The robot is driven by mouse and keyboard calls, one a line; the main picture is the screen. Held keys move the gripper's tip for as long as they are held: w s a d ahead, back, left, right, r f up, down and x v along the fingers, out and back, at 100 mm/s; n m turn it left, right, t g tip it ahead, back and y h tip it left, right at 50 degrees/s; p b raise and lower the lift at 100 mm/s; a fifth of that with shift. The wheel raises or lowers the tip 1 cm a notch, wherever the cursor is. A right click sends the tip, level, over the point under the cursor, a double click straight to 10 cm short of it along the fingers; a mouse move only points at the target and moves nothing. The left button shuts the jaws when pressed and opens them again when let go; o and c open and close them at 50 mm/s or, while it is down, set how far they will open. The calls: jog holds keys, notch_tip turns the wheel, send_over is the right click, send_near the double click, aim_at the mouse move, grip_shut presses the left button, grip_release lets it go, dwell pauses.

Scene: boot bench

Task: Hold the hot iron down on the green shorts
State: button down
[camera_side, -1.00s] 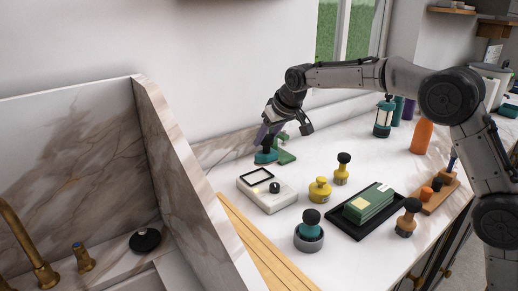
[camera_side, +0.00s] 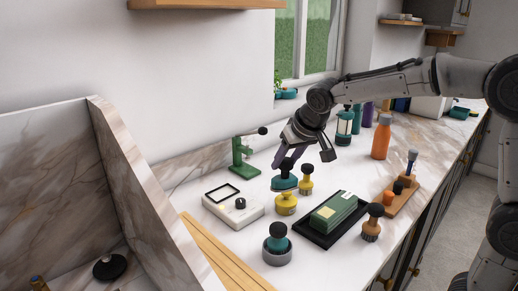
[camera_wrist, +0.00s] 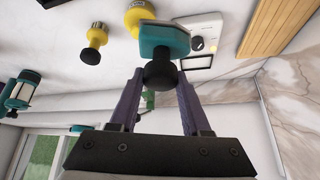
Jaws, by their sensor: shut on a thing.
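My gripper (camera_side: 290,155) is shut on the black knob of a teal, flat-based tool (camera_side: 285,183), likely the iron. In the wrist view the teal tool (camera_wrist: 165,40) hangs beyond my fingertips (camera_wrist: 160,76), knob between them. In the side view it appears raised beside the yellow knobbed pieces; its exact height is hard to tell. No shape plainly reads as shorts. A green block (camera_side: 328,217) with a cream patch and white label lies in a black tray (camera_side: 313,236), right and nearer the camera. Whether it is folded cloth I cannot tell.
A white unit (camera_side: 220,212) with a black frame and dial is left of the tool. A green stand (camera_side: 240,160) is behind. Two yellow pieces (camera_side: 286,208) stand close by. A teal-topped piece (camera_side: 277,243) sits in a grey ring. An orange bottle (camera_side: 381,138) stands right.

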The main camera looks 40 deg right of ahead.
jog(key=shift+s+d+f+m+h, duration=0.25)
jog(key=shift+s+d+f+m, duration=0.2)
jog(key=shift+s+d+f, duration=0.75)
jog(key=shift+s+d+f+m+h, duration=0.35)
jog(key=shift+s+d+f, duration=0.4)
jog(key=shift+s+d, duration=0.85)
jog(key=shift+s+d+f+m+h, duration=0.2)
jog(key=shift+s+d+f+m, duration=0.3)
jog(key=shift+s+d+f, duration=0.9)
jog(key=shift+s+a+f+g, duration=0.3)
jog(key=shift+s+a+f, duration=0.1)
jog(key=shift+f, duration=0.15)
dwell(3.2)
